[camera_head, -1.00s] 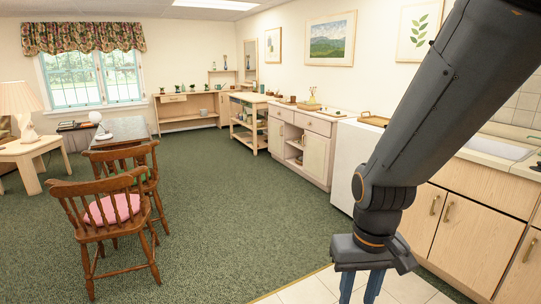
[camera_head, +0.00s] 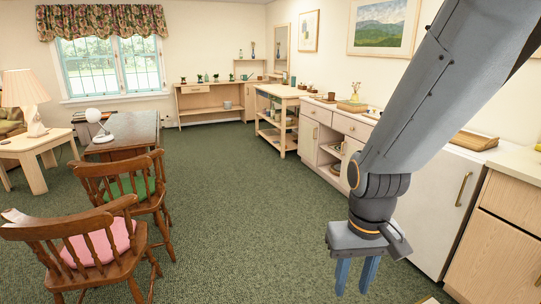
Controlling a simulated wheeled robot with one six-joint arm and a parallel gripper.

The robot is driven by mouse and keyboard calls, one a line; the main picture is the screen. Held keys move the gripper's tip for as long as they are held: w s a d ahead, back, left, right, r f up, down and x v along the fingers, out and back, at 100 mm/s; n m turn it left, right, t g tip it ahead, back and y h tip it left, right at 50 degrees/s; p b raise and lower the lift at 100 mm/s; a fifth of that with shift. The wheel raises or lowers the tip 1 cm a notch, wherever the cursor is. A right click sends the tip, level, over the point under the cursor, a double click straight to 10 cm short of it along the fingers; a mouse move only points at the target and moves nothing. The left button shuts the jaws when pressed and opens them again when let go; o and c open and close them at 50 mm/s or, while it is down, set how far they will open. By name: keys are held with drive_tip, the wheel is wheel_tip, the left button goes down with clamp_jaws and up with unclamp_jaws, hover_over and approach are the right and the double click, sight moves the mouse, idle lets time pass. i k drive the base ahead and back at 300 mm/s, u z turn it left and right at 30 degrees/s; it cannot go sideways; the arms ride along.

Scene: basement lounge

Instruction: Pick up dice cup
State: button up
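My gripper (camera_head: 356,276) hangs at the lower right, pointing down over the carpet. Its two blue fingers stand apart with nothing between them. I cannot pick out a dice cup for certain. Small brown cup-like objects stand on the cabinet top (camera_head: 345,118) along the right wall, too small to identify. Several small items also stand on the far wooden desk (camera_head: 195,90), also too small to tell apart.
Two wooden chairs, one with a pink cushion (camera_head: 98,245) and one with a green cushion (camera_head: 130,187), stand at the left by a dark desk (camera_head: 130,128). A white appliance (camera_head: 435,205) stands close at right. Green carpet (camera_head: 225,165) is open ahead.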

sight(331, 96)
drive_tip(key=u, duration=0.05)
drive_tip(key=i, duration=3.75)
drive_tip(key=z, duration=0.35)
drive_tip(key=i, duration=2.05)
drive_tip(key=z, duration=0.45)
drive_tip(key=i, duration=1.15)
drive_tip(key=z, duration=0.1)
